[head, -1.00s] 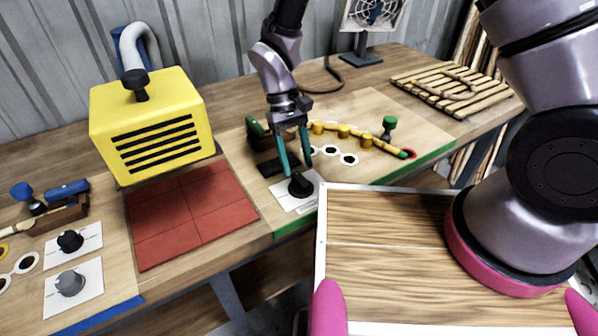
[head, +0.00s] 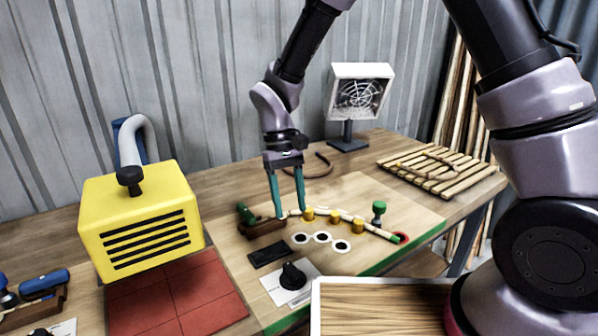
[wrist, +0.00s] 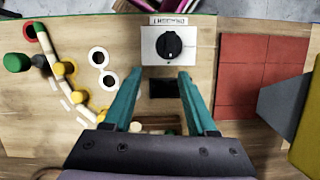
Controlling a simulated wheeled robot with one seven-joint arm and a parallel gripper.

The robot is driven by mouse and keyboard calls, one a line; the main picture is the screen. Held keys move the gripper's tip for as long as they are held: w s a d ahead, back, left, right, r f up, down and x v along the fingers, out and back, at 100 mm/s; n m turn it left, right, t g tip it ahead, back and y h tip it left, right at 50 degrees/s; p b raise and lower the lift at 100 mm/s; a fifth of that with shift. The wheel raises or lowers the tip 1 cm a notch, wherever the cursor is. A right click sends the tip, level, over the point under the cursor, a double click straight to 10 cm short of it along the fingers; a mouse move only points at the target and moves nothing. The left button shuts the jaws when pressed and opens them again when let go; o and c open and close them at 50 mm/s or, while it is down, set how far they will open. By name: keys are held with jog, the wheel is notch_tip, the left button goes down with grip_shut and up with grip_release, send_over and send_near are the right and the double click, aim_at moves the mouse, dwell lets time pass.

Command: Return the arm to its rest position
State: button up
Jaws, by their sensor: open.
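My gripper (head: 288,194) has two teal fingers, spread apart with nothing between them. In the head view it hangs above the wooden bending board (head: 350,195), in front of the brown clamp block with the green handle (head: 262,226). In the wrist view the fingers (wrist: 158,82) point toward a black rectangle (wrist: 164,88) and a black knob on a white plate (wrist: 169,45). A pale rattan strip (head: 375,229) lies curved along yellow pegs (head: 334,220) on the board and ends near a red ring (head: 401,238).
A yellow heater box (head: 140,225) with a grey hose stands over red tiles (head: 180,295) at left. A fan (head: 358,95) stands at the back. A slatted wooden rack (head: 440,170) holding a curved piece lies at right. A corrugated wall is behind the bench.

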jog(key=w+d+r+m+t+y, duration=0.25)
jog(key=w+d+r, duration=0.25)
jog(key=d+r, duration=0.5)
jog(key=s+d+r+m+t, duration=0.4)
jog(key=d+r, duration=0.5)
jog(key=d, duration=0.1)
jog(key=s+d+r+m+t+y, duration=0.1)
jog(key=s+d+r+m+t, duration=0.3)
jog(key=d+r, duration=0.5)
jog(key=shift+d+r, duration=0.35)
jog(key=shift+d, duration=0.1)
